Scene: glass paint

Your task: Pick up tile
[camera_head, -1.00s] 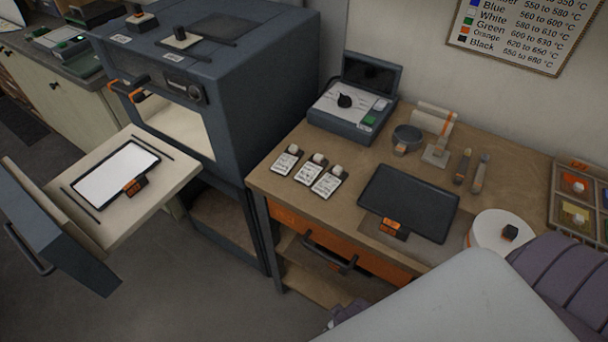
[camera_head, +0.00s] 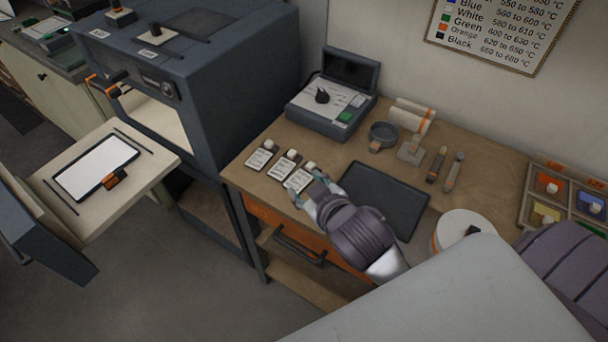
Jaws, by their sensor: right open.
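Three small pale tiles with dark print and white knobs lie in a row at the table's left front: a left one (camera_head: 261,158), a middle one (camera_head: 283,165) and a right one (camera_head: 297,181). My right gripper (camera_head: 308,188) is open at the right tile, partly covering it. I cannot tell whether it touches the tile. A flat white panel (camera_head: 97,167) lies in a dark frame on the kiln's pulled-out shelf. Coloured tiles with white knobs, such as an orange one (camera_head: 547,184), sit in a divided tray at the right. My left gripper is not in view.
A dark flat tray (camera_head: 385,200) lies beside my right gripper, its front partly hidden by my arm. A round white stand (camera_head: 462,232) is at the right. The kiln (camera_head: 235,90) is left.

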